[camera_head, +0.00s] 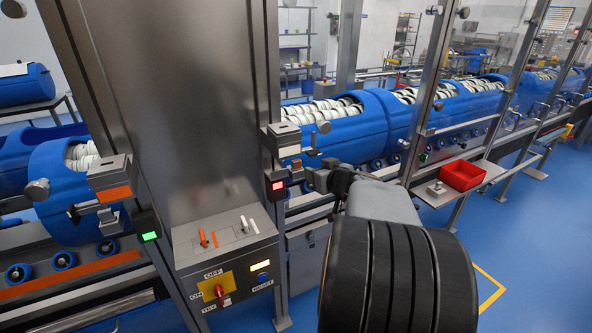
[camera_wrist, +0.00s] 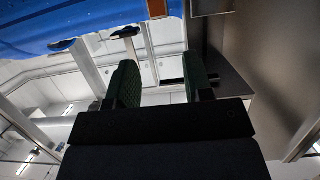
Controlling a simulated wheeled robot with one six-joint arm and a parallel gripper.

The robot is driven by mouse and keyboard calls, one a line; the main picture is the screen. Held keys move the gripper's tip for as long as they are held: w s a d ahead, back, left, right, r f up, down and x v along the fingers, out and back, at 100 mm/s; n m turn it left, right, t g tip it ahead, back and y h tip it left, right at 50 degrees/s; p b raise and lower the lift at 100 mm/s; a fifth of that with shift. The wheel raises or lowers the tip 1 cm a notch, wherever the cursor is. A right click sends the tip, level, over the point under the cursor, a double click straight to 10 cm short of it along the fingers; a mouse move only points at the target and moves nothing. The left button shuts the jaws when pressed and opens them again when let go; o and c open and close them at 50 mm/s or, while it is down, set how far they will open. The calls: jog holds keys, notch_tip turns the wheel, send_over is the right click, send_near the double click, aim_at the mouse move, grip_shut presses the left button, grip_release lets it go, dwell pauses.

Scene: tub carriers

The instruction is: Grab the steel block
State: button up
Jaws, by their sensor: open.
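A small grey metal piece (camera_head: 437,188), which looks like the steel block, sits on a steel shelf (camera_head: 482,176) at the right in the head view. It is left of a red bin (camera_head: 463,175). It is too small to make out its exact shape. My gripper (camera_head: 318,179) is left of that shelf, close to the steel column and the blue tubs, well apart from the piece. In the wrist view my gripper (camera_wrist: 160,65) shows two dark textured fingers spread apart with nothing between them. I cannot make out the block in the wrist view.
Blue tubs (camera_head: 346,128) filled with white rolls line the conveyor behind. A wide steel column (camera_head: 190,100) and a control box (camera_head: 228,250) stand left of my arm. A thin post (camera_head: 423,95) rises left of the shelf. Blue floor at right is open.

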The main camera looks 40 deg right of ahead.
jog(key=p, duration=0.1)
send_near(298, 162)
jog(key=a+x, duration=0.1)
jog(key=x, duration=0.3)
jog(key=shift+d+p+x, duration=0.2)
jog(key=shift+p+x, duration=0.35)
jog(key=shift+x, duration=0.45)
jog(key=shift+d+p+x, duration=0.25)
jog(key=shift+p+x, duration=0.3)
jog(key=shift+x, duration=0.45)
jog(key=shift+w+d+f, duration=0.1)
jog(key=shift+w+f, duration=0.2)
jog(key=shift+w, duration=0.3)
jog(key=shift+c, duration=0.5)
jog(key=c, duration=0.7)
jog(key=shift+o, duration=0.2)
jog(key=shift+r, duration=0.15)
